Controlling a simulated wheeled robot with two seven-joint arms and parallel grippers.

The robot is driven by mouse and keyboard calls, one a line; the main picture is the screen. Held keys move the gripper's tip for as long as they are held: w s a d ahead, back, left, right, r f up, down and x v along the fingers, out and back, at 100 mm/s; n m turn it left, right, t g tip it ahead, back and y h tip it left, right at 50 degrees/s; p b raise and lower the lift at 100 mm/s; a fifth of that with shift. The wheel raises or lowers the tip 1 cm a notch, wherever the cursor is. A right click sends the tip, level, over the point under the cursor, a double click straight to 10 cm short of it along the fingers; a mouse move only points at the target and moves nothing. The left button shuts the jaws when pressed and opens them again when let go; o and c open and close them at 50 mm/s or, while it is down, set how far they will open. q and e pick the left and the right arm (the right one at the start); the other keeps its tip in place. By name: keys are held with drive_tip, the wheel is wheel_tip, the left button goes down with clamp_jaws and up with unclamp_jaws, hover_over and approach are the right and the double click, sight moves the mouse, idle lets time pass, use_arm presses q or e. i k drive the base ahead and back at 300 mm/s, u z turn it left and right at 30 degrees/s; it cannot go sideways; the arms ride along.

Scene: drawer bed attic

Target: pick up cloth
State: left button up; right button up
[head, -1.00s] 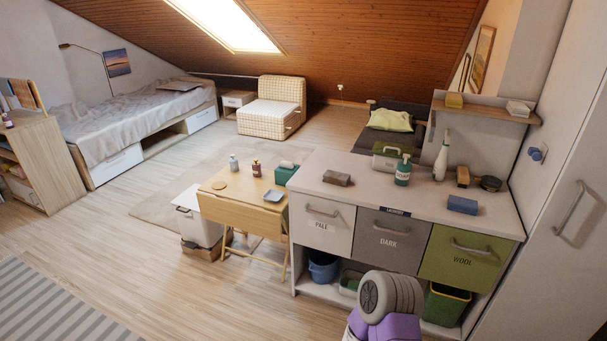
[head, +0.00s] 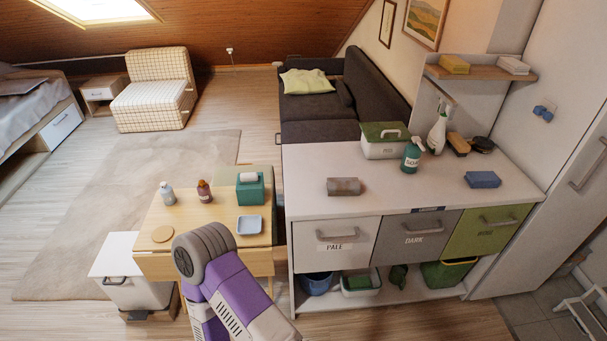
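No item is plainly marked as the cloth. A grey-brown folded-looking piece (head: 343,186) lies on the white counter (head: 310,210), near its left front. A blue block-shaped piece (head: 482,179) lies at the counter's right; I cannot tell whether either is cloth or sponge. A yellow piece (head: 454,64) and a white piece (head: 513,65) sit on the wall shelf. Neither of my grippers is in view; only a purple and grey link of my arm shows at the bottom, in front of the small table.
A wooden table (head: 196,230) left of the counter holds bottles, a teal tissue box (head: 250,190) and a blue dish (head: 249,225). A soap bottle (head: 411,155), spray bottle (head: 437,132) and green-lidded box (head: 385,140) stand along the counter's back. The counter's middle is clear.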

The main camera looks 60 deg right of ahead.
sight(336, 187)
drive_tip(key=z, duration=0.7)
drive_tip(key=i, duration=1.2)
drive_tip(key=z, duration=1.2)
